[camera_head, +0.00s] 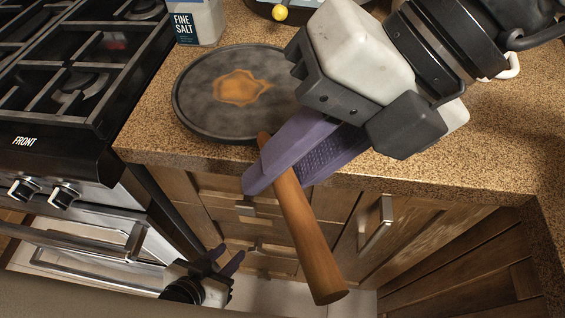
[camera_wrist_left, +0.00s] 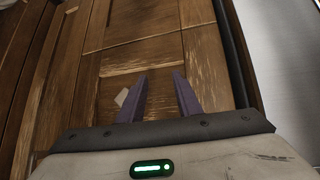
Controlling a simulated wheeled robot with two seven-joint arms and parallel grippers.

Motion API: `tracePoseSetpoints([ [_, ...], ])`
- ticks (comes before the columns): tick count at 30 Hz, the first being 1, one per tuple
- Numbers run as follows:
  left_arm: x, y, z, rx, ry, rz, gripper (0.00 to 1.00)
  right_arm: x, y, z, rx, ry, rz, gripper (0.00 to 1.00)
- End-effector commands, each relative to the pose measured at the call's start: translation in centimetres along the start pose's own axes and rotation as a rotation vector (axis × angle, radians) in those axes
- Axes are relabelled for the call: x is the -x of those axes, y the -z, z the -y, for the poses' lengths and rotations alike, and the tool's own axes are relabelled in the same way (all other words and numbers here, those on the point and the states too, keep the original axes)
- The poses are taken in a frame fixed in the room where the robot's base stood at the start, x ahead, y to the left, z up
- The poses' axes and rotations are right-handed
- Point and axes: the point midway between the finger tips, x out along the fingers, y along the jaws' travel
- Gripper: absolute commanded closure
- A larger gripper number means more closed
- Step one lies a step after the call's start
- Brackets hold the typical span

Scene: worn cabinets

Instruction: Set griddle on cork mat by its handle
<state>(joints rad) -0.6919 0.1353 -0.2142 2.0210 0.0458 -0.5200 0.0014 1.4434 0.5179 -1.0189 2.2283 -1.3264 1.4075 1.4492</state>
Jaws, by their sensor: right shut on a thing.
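The griddle (camera_head: 205,108) is a dark, round, flat pan with an orange-brown patch in its middle. It is at or just above the speckled counter, near the front edge; I cannot tell whether it touches. Its wooden handle (camera_head: 312,248) points toward me, past the counter edge. My right gripper (camera_head: 276,176) is shut on the handle near the pan, with a purple finger on each side. I cannot make out a cork mat. My left gripper (camera_head: 226,258) is low in front of the cabinets, its fingers apart and empty, as the left wrist view (camera_wrist_left: 160,98) also shows.
A salt container (camera_head: 198,22) stands behind the griddle. A small yellow object (camera_head: 280,13) is at the back. The black gas stove (camera_head: 70,75) is on the left, with an oven handle below. Wooden cabinets (camera_head: 400,230) with metal handles are under the counter (camera_head: 480,150).

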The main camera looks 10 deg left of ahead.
Motion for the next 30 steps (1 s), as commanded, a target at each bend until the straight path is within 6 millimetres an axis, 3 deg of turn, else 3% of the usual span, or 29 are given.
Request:
tracePoseSetpoints([
  [5,-0.2,-0.1,0.0,0.0,0.0,-0.003,0.69,-0.1,-0.1,0.0,0.006,-0.006,0.007,1.0],
  [6,-0.2,-0.1,0.0,0.0,0.0,-0.004,0.69,-0.1,-0.1,0.0,0.006,-0.005,0.007,0.76],
  [10,-0.1,0.1,0.0,0.001,-0.001,-0.006,0.69,-0.1,-0.1,0.0,0.004,-0.004,0.005,0.57],
  [20,-0.1,0.1,-0.1,0.005,-0.003,-0.005,0.69,-0.3,0.1,0.3,-0.003,0.003,-0.004,0.57],
  [23,0.3,0.3,-0.2,0.008,-0.006,-0.005,0.69,0.9,-0.1,0.2,-0.003,0.002,0.001,0.57],
  [30,0.7,0.5,-0.2,0.006,-0.005,-0.003,0.69,5.8,-0.1,0.1,-0.001,-0.001,0.005,0.57],
])
